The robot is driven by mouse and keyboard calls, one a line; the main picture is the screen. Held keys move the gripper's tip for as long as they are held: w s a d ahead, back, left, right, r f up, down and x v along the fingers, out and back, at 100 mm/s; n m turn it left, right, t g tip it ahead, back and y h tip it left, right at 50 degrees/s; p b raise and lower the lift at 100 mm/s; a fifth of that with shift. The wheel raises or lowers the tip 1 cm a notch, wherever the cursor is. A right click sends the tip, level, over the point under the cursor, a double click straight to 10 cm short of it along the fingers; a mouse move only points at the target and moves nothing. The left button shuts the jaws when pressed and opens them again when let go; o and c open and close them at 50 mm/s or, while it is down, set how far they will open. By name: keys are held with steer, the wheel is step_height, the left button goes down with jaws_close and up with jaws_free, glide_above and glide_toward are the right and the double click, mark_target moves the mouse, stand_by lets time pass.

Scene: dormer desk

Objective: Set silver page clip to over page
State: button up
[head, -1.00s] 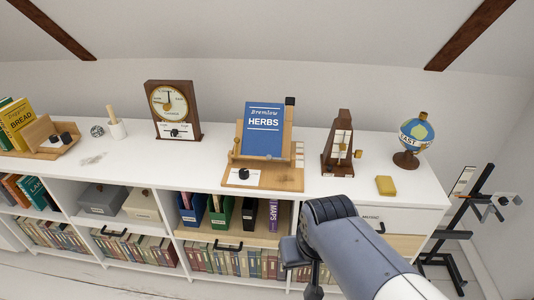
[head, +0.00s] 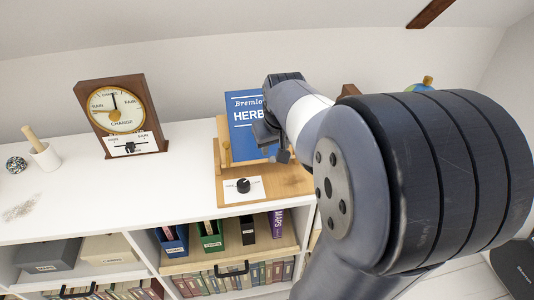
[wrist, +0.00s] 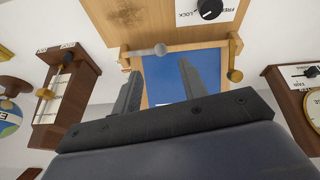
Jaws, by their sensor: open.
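A blue book (head: 244,121) stands on a wooden bookstand (head: 208,185); both also show in the wrist view, the book (wrist: 163,68) upside down. The silver page clip (wrist: 150,51) shows there as a pale rod with a round end, lying sideways near the book's lower edge. A brass clip (wrist: 235,60) stands at the other side of the book. My gripper (head: 275,147) is in front of the book; its fingers (wrist: 160,88) are apart with nothing between them. The silver clip is not clear in the head view, behind my gripper. Whether its end touches the page I cannot tell.
A barometer clock (head: 117,114) stands left of the bookstand, with a white cup (head: 44,157) farther left. A wooden metronome (wrist: 62,88) and a globe (wrist: 10,118) are on the other side. The shelf top (head: 180,160) between clock and bookstand is clear.

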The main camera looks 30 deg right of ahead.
mark_target(273, 159)
steer(key=x, duration=0.8)
steer(key=shift+b, duration=0.3)
jaws_close()
